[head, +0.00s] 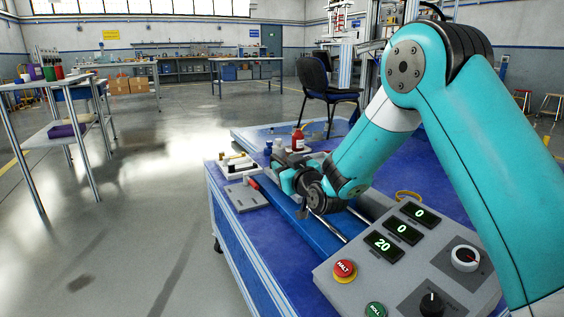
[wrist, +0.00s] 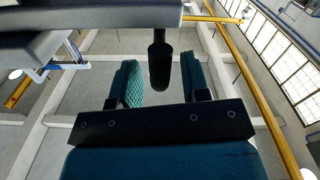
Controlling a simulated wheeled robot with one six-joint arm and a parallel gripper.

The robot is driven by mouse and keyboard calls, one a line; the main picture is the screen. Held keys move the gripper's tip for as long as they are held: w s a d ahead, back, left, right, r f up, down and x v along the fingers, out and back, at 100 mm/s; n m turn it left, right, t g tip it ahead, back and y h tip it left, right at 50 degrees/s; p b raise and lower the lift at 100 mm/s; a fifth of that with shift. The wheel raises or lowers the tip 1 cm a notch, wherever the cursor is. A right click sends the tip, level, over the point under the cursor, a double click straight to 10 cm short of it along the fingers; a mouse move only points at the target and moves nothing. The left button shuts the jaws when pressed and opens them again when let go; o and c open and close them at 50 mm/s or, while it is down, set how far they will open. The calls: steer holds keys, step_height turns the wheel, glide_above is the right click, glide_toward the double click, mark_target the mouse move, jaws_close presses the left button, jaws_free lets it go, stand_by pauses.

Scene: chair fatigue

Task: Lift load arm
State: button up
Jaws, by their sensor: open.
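My gripper (wrist: 162,80) is open in the wrist view, with one green-padded finger on each side. A dark, round-ended bar or handle (wrist: 159,62) shows between the fingers, with a gap on both sides. I cannot tell how deep it sits between them. In the head view my gripper end (head: 310,200) is low over the blue bench, beyond the control panel. My own arm hides much of that area, and I cannot make out the load arm there.
The grey control panel (head: 395,262), with a red HALT button (head: 344,268), a green button and displays reading 0, 0 and 20, is at the front right. A red bottle (head: 298,139) and small parts stand on the blue bench (head: 238,228). A dark chair (head: 318,82) is behind.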

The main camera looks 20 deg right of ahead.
steer(key=shift+w+a, duration=0.2)
steer(key=shift+w, duration=0.75)
steer(key=shift+c, duration=0.3)
jaws_close()
steer(key=shift+r, duration=0.1)
